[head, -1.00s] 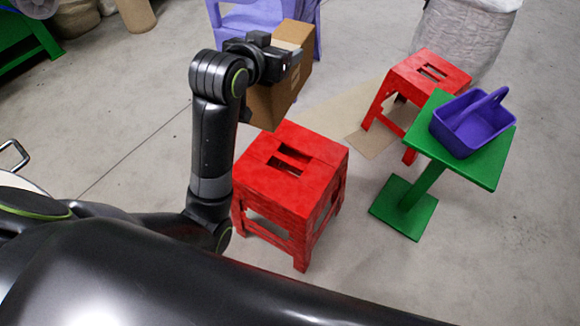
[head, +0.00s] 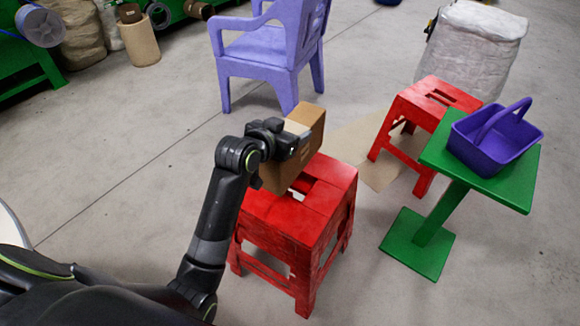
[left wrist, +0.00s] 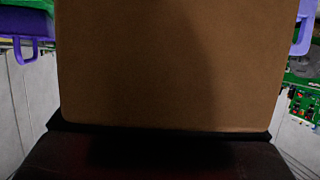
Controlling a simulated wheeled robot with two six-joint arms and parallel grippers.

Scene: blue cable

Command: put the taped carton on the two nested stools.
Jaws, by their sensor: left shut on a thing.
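The brown taped carton (head: 310,152), with a pale strip on its upper side, is in my left gripper (head: 289,146). In the left wrist view the carton (left wrist: 170,65) fills most of the picture, and the gripper is shut on it. The nested red stools (head: 285,215) stand just in front of my left arm, one over the other. In the head view the carton overlaps the far part of their slotted top. I cannot tell whether it touches the top or is a little above it. My right gripper is not in view.
Another red stool (head: 432,95) stands on a flat cardboard sheet (head: 374,172). A green stand (head: 494,188) holds a purple basket (head: 495,145) on the right. A lilac chair (head: 262,50) stands behind the carton.

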